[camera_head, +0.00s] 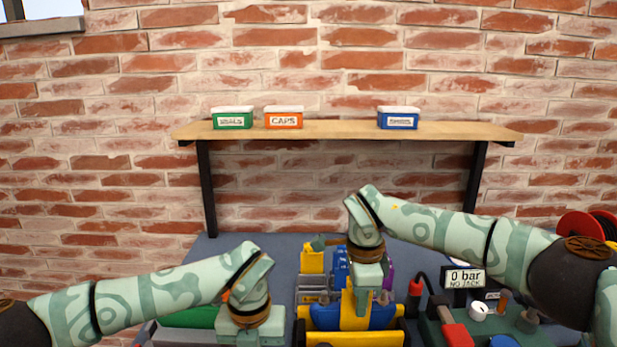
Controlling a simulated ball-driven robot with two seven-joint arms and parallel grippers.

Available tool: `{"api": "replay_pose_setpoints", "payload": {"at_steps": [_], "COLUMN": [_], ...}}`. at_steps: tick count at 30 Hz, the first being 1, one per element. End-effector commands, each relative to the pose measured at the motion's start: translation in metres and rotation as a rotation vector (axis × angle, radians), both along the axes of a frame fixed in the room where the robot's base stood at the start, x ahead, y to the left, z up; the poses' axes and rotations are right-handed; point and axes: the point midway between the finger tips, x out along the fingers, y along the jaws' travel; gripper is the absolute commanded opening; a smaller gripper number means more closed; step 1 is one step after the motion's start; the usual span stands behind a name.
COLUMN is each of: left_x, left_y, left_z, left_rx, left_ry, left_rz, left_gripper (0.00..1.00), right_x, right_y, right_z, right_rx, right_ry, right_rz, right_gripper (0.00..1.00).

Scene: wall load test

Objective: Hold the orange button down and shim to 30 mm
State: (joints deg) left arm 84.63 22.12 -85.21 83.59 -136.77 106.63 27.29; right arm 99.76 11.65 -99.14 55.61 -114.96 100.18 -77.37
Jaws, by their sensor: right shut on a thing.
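My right gripper (365,299) points down at the centre, over a blue and yellow fixture (326,318). It is shut on what looks like an upright yellow piece (347,303), which its fingers partly cover. My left gripper (250,331) points down at the lower left, beside a green block (190,317). Its fingertips are cut off or hidden, so its opening does not show. A small orange knob (502,299) stands on the dark green console at the right. I cannot tell whether it is the orange button. No shim can be made out for certain.
A display (464,278) reads "0 bar NO JACK". The console (530,325) also carries a red block (458,335) and a white knob (479,308). Yellow, blue and purple parts stand behind my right gripper. A wall shelf (330,130) holds green, orange and blue-labelled boxes.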

Motion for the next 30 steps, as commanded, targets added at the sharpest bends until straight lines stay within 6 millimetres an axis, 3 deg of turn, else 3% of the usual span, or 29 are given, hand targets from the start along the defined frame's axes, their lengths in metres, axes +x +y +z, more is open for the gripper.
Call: {"api": "replay_pose_setpoints", "payload": {"at_steps": [17,18,20,30], "left_x": [-0.0015,-0.0015,-0.0016,-0.0012], "left_y": [-0.0002,-0.0002,-0.0002,-0.0001], "left_z": [-0.0020,-0.0020,-0.0020,-0.0019], "left_rx": [0.001,0.001,0.001,0.001], "left_ry": [0.005,0.006,0.006,0.004], "left_rz": [-0.001,-0.001,-0.001,-0.001], "left_gripper": [0.00,0.00,0.00,0.00], "right_x": [-0.0001,0.0000,0.0001,0.0001], "right_y": [0.0000,0.0000,0.0000,-0.0001], "right_z": [-0.0102,-0.0101,-0.0100,-0.0101], "right_rx": [0.000,0.000,0.000,0.000], "right_ry": [0.001,0.000,0.000,0.000], "right_rz": [0.000,0.000,0.000,0.000], "right_gripper": [0.00,0.29,0.46,0.46]}}
